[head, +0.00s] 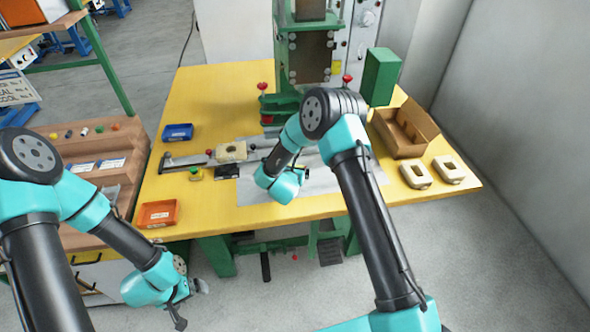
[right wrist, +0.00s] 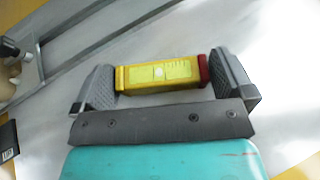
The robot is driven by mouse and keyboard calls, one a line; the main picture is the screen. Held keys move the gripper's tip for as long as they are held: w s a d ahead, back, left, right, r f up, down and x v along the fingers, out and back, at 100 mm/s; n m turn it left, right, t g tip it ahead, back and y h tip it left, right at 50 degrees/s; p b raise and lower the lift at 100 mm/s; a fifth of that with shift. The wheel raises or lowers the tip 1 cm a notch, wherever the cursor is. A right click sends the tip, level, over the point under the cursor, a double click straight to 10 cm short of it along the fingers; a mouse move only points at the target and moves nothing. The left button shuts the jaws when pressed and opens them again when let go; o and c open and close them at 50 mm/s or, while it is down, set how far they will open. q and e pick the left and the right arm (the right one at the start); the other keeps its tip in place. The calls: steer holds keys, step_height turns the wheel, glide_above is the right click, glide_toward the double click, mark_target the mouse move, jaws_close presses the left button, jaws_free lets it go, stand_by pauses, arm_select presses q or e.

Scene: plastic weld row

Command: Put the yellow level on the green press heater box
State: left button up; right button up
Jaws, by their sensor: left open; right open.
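The yellow level (right wrist: 158,74), a small yellow bar with a red right end, lies on the grey metal surface in the right wrist view. My right gripper (right wrist: 165,82) is open, with one finger at each end of the level; I cannot tell whether they touch it. In the head view my right arm hides the level and most of that gripper. The green heater box (head: 381,76) stands upright at the back right of the table, beside the green press (head: 312,60). My left gripper (head: 184,302) is open and empty, low in front of the table.
The yellow table (head: 330,207) holds a blue bin (head: 178,132), an orange bin (head: 158,213), a caliper-like tool (head: 185,160), an open cardboard box (head: 405,130) and two beige parts (head: 415,175). Red knobs stand near the press. A wooden rack (head: 95,150) is left.

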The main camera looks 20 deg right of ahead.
steer(key=shift+c, duration=0.2)
steer(key=c, duration=0.5)
steer(key=shift+r, duration=0.1)
steer(key=shift+c, duration=0.2)
steer(key=shift+r, duration=0.5)
step_height(320, 180, up, 2)
steer(key=shift+r, duration=0.1)
steer(key=r, duration=0.2)
glide_above(294, 207)
steer(key=shift+f, duration=0.2)
